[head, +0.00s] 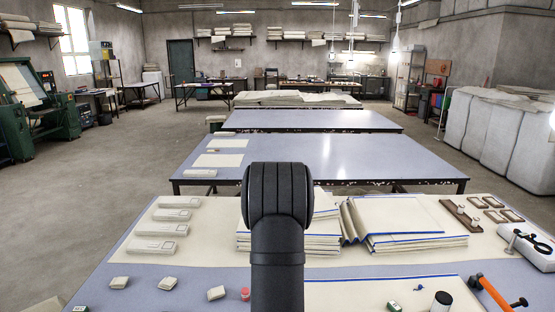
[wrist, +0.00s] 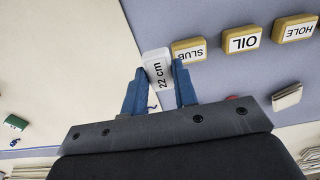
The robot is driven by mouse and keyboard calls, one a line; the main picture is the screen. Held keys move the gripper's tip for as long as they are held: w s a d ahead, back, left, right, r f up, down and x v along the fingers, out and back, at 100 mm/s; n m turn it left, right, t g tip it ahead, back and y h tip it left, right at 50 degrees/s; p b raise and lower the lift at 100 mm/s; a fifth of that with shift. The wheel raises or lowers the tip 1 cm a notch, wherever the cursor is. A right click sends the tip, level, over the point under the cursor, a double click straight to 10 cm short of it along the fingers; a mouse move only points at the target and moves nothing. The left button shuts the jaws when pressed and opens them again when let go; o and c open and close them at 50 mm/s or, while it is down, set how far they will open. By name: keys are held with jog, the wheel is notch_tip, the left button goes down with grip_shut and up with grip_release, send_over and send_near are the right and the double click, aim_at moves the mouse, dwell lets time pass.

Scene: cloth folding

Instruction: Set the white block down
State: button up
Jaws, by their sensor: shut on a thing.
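In the wrist view, a white block (wrist: 156,58) marked "22 cm" sits between the two blue fingers of my gripper (wrist: 159,76). The fingers are shut on its sides. Its far end shows past the fingertips, over the edge between a cream cloth (wrist: 75,60) and the blue-grey table top (wrist: 215,20). I cannot tell whether the block touches the surface. In the head view my own arm hides the gripper and the block.
In the wrist view, tan blocks marked SLUB (wrist: 189,51), OIL (wrist: 242,40) and HOLE (wrist: 294,29) stand right of the white block, SLUB close to the right finger. A small folded cloth (wrist: 287,97) lies farther right. Folded cloth stacks (head: 415,222) lie on the near table.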

dwell(0.3)
jog(key=s+d+r, duration=0.2)
jog(key=s+d, duration=0.2)
jog(key=d, duration=0.8)
jog(key=s+d+r, duration=0.3)
jog(key=s+d, duration=0.2)
jog(key=d, duration=0.6)
jog(key=s+d+r, duration=0.2)
jog(key=s+d, duration=0.2)
jog(key=d, duration=0.8)
jog(key=w+a+f, duration=0.1)
jog(key=w+f, duration=0.1)
jog(key=w, duration=0.1)
jog(key=w+a+f, duration=0.2)
jog(key=w, duration=0.1)
jog(key=w+a+f, duration=0.2)
jog(key=w+f, duration=0.1)
jog(key=shift+w+a, duration=0.25)
jog(key=shift+w, duration=0.1)
jog(key=shift+f, duration=2)
jog(key=shift+f, duration=0.15)
jog(key=o, duration=0.9)
jog(key=shift+o, duration=0.2)
